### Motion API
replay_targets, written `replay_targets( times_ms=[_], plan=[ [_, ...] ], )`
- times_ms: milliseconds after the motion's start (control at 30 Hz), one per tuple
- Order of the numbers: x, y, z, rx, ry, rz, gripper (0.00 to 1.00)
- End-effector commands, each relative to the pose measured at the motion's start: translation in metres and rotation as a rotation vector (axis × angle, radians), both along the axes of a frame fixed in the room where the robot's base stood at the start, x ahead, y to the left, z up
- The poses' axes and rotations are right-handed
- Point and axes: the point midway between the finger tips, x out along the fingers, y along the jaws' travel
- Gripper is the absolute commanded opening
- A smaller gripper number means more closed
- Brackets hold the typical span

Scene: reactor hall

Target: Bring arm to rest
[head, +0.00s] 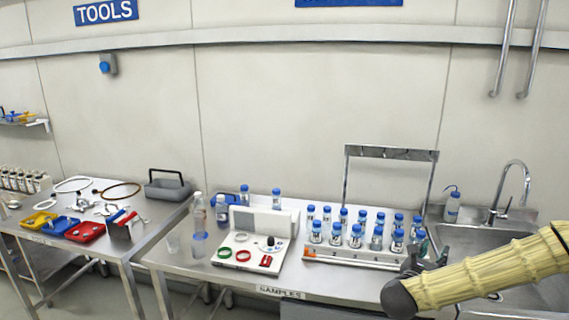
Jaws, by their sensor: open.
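My arm, in a ribbed yellow sleeve, reaches in from the right edge of the head view. My gripper (428,258) is at its end, dark and open, above the right part of the samples table (225,275). It overlaps the right end of a rack (350,258) of blue-capped sample bottles in the picture. I cannot tell whether it touches the rack. I see nothing held in the jaws. The fingers are small and partly hidden by the dark wrist.
A sink (480,240) with a tall faucet (515,180) and a wash bottle (452,205) lies right. A metal frame (390,153) rises behind the rack. A white device (264,222) stands left of it. The tools table (150,235) holds trays and a grey toolbox (167,190).

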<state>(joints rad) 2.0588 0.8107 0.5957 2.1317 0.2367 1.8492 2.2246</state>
Motion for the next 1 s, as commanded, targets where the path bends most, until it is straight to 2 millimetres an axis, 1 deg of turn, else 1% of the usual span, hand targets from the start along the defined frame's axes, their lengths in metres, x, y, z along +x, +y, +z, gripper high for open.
replay_targets(
  times_ms=[33,167,367,467,567,667,700,767,800,867,900,967,1000],
  plan=[
    [0.001,0.007,-0.008,-0.018,0.028,0.021,0.4],
    [0.003,0.025,-0.028,-0.074,0.113,0.08,0.4],
    [-0.001,0.053,-0.069,-0.189,0.278,0.19,0.4],
    [-0.005,0.071,-0.097,-0.269,0.382,0.265,0.4],
    [-0.015,0.093,-0.132,-0.374,0.51,0.365,0.4],
    [-0.031,0.12,-0.178,-0.521,0.67,0.499,0.4],
    [-0.04,0.13,-0.198,-0.583,0.734,0.557,0.4],
    [-0.054,0.145,-0.225,-0.682,0.826,0.646,0.4],
    [-0.065,0.154,-0.243,-0.75,0.885,0.708,0.4],
    [-0.083,0.168,-0.271,-0.852,0.969,0.803,0.4],
    [-0.095,0.175,-0.289,-0.922,1.022,0.868,0.4],
    [-0.116,0.186,-0.314,-1.03,1.096,0.968,0.4],
    [-0.131,0.192,-0.331,-1.103,1.141,1.037,0.4]
  ],
)
